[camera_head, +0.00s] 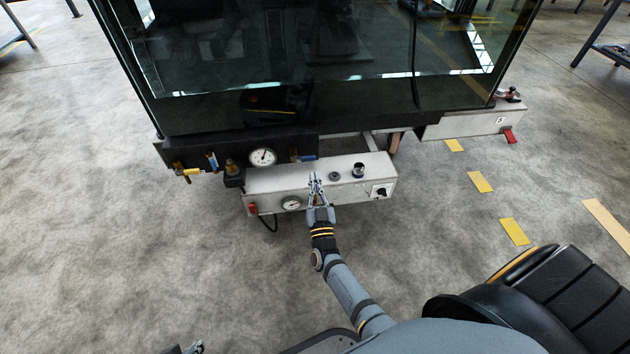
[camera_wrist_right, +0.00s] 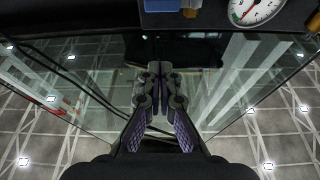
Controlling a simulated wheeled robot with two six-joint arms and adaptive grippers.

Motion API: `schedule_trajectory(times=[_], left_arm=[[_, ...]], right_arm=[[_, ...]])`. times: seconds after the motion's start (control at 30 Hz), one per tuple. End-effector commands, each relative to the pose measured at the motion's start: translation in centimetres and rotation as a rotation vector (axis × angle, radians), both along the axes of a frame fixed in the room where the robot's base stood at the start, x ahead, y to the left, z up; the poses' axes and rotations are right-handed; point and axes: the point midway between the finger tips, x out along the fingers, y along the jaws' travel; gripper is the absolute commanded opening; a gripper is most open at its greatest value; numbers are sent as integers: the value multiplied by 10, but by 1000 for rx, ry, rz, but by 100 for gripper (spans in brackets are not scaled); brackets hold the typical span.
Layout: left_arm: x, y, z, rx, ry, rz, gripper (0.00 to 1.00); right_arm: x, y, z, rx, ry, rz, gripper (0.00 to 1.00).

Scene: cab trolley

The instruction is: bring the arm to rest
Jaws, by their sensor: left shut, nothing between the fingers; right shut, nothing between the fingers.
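My right arm reaches forward in the head view, and its right gripper (camera_head: 314,178) is over the pale control box (camera_head: 262,180) of the cab trolley. Its fingers are shut with nothing between them. The right wrist view shows the same gripper (camera_wrist_right: 160,72) with its fingertips together in front of dark glass. Whether it touches the box is not clear. Only a small part of my left gripper (camera_head: 193,348) shows at the bottom edge of the head view, shut and apart from the trolley.
The box carries a knob (camera_head: 358,170), a rotary switch (camera_head: 381,191) and a small gauge (camera_head: 291,203). A larger dial (camera_head: 263,157) and valve handles (camera_head: 212,161) sit on the dark bar to the left. Glass panels (camera_head: 290,70) rise behind. The concrete floor (camera_head: 110,240) at left is clear.

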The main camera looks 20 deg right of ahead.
Motion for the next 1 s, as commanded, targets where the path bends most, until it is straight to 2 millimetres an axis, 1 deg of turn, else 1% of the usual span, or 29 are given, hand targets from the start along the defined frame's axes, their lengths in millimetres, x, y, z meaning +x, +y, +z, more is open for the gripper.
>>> schedule_trajectory(times=[0.43,0.47,0.57,0.67,0.7,0.77,0.8,0.9,1.0], left_arm=[[1,0,0,1,-3,1,0],[1,0,0,1,-3,1,0],[1,0,0,1,-3,1,0],[1,0,0,1,-3,0,0],[1,0,0,1,-3,0,0],[1,0,0,1,-3,0,0],[1,0,0,1,-3,0,0],[1,0,0,1,-3,0,0],[1,0,0,1,-3,0,0]], right_arm=[[-1,0,-2,1,15,8,0],[-2,1,-5,4,33,19,0],[-11,5,-26,25,166,94,0],[-37,14,-58,63,401,205,0],[-52,19,-71,79,502,244,0],[-74,24,-86,101,637,290,0],[-89,27,-94,113,715,312,0],[-123,32,-107,138,879,351,0],[-155,35,-114,157,1017,374,0]])
